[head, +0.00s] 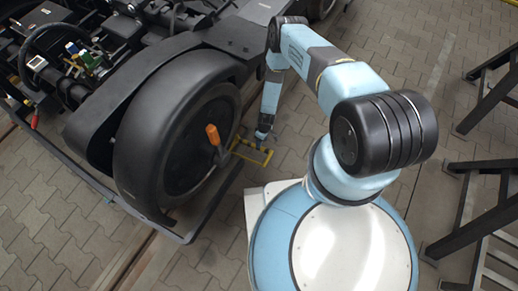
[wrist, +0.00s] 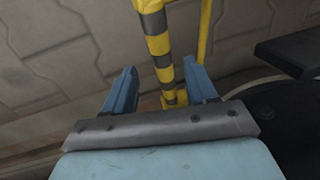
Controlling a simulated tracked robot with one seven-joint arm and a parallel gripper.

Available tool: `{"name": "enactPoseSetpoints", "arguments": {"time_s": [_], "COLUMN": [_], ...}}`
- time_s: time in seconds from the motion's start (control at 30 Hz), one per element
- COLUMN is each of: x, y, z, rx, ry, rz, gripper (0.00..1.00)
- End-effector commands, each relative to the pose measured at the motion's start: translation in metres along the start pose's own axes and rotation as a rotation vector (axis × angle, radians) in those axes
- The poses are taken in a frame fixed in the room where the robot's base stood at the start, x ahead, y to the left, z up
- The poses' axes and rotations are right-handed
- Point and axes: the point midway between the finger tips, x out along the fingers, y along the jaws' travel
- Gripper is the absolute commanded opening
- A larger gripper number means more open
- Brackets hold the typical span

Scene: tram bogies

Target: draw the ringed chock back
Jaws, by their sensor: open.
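A yellow frame (head: 252,152) with dark bands lies low beside the big black wheel (head: 175,125) in the head view; I take it as the ringed chock's handle. In the wrist view its yellow bar with grey bands (wrist: 158,45) runs between the fingers of my gripper (wrist: 159,68). The fingers are open, one on each side of the bar, and the right one looks close to it. In the head view my gripper (head: 263,134) is above the frame, pointing down. The chock's own body cannot be made out clearly.
An orange handle (head: 213,135) sticks out from the wheel. A thin dark rail (head: 213,207) runs low around the wheel. A plain yellow bar (wrist: 205,28) and a dark block (wrist: 290,52) are on the right in the wrist view.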

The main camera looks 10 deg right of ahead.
Motion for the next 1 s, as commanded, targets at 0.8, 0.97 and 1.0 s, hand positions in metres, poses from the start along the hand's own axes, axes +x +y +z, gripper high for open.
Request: {"name": "enactPoseSetpoints", "arguments": {"time_s": [0.8, 0.97, 1.0], "x": [0.077, 0.077, 0.077], "y": [0.000, 0.000, 0.000], "z": [0.000, 0.000, 0.000], "rx": [0.000, 0.000, 0.000], "ry": [0.000, 0.000, 0.000], "rz": [0.000, 0.000, 0.000], "gripper": [0.57, 0.57, 0.56]}}
